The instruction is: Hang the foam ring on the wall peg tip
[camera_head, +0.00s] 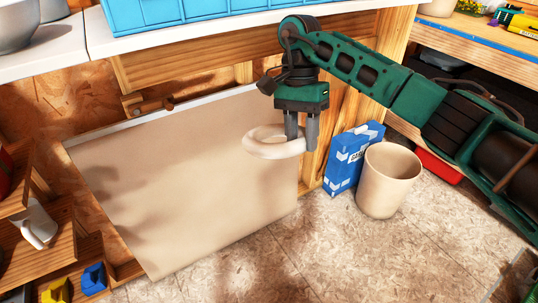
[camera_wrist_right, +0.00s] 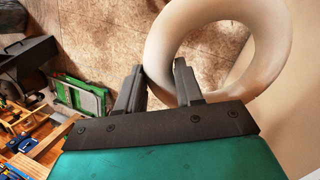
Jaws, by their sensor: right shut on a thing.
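The foam ring (camera_head: 268,153) is a thick, cream-white ring. My right gripper (camera_head: 301,140) points down and is shut on the ring's right side, holding it roughly flat in front of a large beige panel. In the right wrist view the ring (camera_wrist_right: 272,45) extends beyond the fingertips (camera_wrist_right: 160,68), its near-left part between them. A short brown wooden peg (camera_head: 172,102) sticks out above the panel, left of the ring and apart from it. It looks like the wall peg. My left gripper is not in view.
The beige panel (camera_head: 180,180) slopes below the workbench. A blue carton (camera_head: 343,170) and a beige bin (camera_head: 388,182) stand on the floor at right. A blue crate (camera_head: 190,14) sits on the bench above.

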